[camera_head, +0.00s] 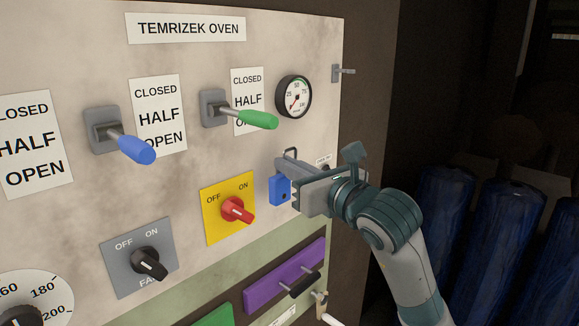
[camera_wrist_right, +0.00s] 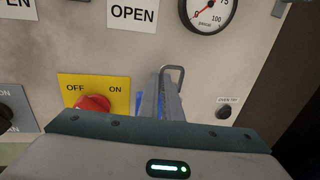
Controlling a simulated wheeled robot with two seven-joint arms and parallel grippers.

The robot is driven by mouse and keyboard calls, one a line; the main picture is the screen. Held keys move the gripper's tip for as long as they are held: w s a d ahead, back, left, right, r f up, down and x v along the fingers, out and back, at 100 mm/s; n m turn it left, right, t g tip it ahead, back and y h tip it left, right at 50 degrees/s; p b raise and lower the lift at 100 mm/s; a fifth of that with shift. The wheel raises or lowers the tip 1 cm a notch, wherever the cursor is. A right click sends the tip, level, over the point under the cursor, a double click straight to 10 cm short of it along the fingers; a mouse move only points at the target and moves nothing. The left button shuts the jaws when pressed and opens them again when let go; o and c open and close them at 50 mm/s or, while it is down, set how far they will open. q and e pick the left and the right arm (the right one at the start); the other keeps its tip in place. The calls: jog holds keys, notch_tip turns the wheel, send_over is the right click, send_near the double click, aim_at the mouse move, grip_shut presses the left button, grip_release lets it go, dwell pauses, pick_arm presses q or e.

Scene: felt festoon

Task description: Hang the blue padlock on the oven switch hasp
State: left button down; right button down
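The blue padlock (camera_head: 279,190) is at the right gripper's fingers, in front of the panel and right of the yellow oven switch plate (camera_head: 211,221). Its grey shackle (camera_head: 290,153) points up. My right gripper (camera_head: 289,178) is shut on the padlock. In the right wrist view the shackle (camera_wrist_right: 173,74) stands above the fingers (camera_wrist_right: 165,101), with blue body edges (camera_wrist_right: 138,103) beside them. The red knob (camera_head: 236,210) is on the yellow plate, which reads OFF and ON. I cannot identify a hasp on it. My left gripper is not in view.
A metal bracket (camera_head: 343,72) sticks out near the panel's upper right edge. A small dark round fitting (camera_wrist_right: 224,112) sits under a label right of the padlock. A purple drawer (camera_head: 264,289) is below.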

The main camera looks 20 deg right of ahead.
aim_at(288, 188)
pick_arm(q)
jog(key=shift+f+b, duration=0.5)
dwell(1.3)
